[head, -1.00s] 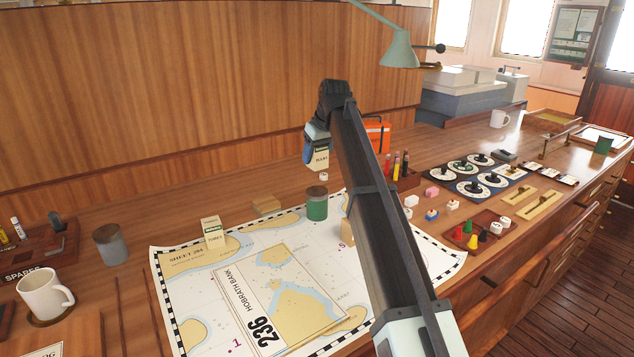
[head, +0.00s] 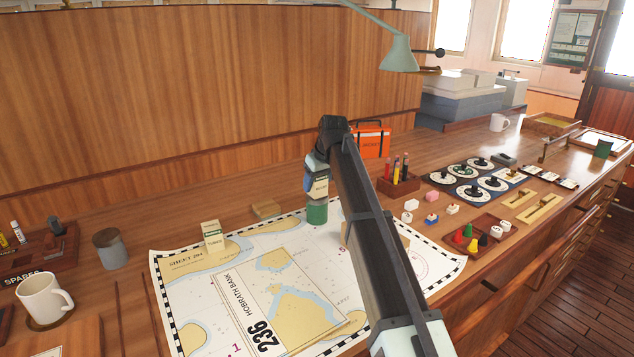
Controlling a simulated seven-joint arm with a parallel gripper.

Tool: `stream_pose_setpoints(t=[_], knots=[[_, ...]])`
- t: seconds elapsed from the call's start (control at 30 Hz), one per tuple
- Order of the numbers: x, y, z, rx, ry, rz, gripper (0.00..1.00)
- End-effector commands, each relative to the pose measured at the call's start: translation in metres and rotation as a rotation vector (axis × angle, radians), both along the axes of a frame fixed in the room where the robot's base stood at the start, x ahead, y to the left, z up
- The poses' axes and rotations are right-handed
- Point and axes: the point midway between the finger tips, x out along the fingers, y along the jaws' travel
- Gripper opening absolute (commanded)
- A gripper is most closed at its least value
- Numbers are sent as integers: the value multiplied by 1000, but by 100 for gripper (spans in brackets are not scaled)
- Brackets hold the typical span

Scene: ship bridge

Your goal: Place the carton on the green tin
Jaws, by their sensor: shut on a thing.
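The green tin (head: 317,213) stands upright on the chart near its back edge. My gripper (head: 317,178) points down directly above the tin, shut on a small cream carton (head: 319,189). The carton is upright and its bottom is at the tin's top; I cannot tell whether they touch. The gripper hides part of the carton, and the tin's top is covered.
A grey tin (head: 110,249) and a white mug (head: 44,299) stand at the left. A small wooden block (head: 266,209) lies left of the green tin. A pen holder (head: 398,184) and an orange box (head: 371,141) are at the right. My arm hides some of the chart (head: 200,320).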

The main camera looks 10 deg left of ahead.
Motion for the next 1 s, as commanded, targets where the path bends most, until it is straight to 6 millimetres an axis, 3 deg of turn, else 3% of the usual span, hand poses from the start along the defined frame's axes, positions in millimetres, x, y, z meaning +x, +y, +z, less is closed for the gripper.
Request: stream_pose_setpoints(t=[0.07,0.1,0.33,0.73,1.0], knots=[[0,0,-2,0,0,0,26],[0,0,-3,0,0,0,59],[0,0,-2,0,0,0,81],[-1,-1,6,1,-1,0,83],[-13,-14,47,1,-1,0,83]])
